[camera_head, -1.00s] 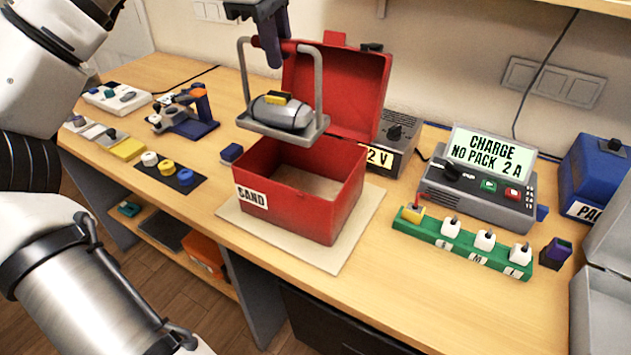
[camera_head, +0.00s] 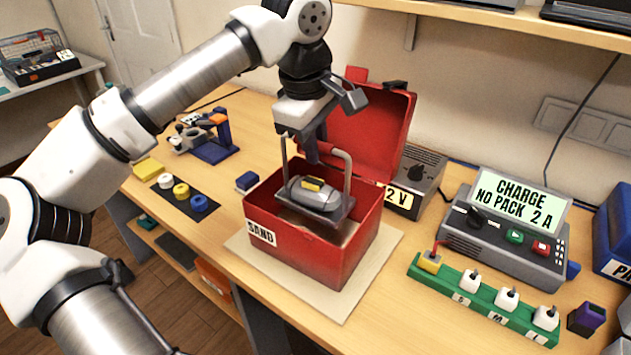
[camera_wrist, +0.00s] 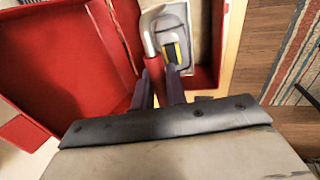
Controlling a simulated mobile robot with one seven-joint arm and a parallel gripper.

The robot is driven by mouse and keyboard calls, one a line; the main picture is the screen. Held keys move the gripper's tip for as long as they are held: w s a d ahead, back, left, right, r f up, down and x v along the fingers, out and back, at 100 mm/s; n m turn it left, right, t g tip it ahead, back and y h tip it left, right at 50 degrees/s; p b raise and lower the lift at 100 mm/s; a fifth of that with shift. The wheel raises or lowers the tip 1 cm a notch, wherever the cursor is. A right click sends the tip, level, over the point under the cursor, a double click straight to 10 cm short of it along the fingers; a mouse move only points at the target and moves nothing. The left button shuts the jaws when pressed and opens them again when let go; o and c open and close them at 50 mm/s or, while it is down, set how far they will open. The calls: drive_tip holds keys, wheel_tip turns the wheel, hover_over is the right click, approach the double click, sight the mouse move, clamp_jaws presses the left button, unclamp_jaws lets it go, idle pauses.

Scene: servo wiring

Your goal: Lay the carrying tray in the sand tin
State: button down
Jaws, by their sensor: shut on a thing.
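The sand tin (camera_head: 300,255) is a red open box labelled SAND, with its lid raised at the back. The carrying tray (camera_head: 330,212) is grey with a tall handle and bears a grey rounded pack (camera_head: 314,195) with a yellow part. The tray hangs inside the tin's opening, roughly level; whether it touches the sand cannot be told. My gripper (camera_head: 312,152) is shut on the tray's handle above the tin. In the wrist view my gripper's fingers (camera_wrist: 158,90) close around the red grip of the handle, with the tray (camera_wrist: 178,30) beyond.
The tin stands on a pale mat (camera_head: 250,246). A grey 2 V box (camera_head: 420,175) stands close behind the lid.

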sight(315, 180)
drive_tip(key=shift+f+p, duration=0.55)
drive_tip(key=shift+f, duration=3.65)
drive_tip(key=c, duration=1.4)
unclamp_jaws()
wheel_tip(315, 180, up, 12)
drive_tip(key=s+a+b, duration=0.1)
drive_tip(key=s, duration=0.1)
drive_tip(key=shift+b, duration=0.35)
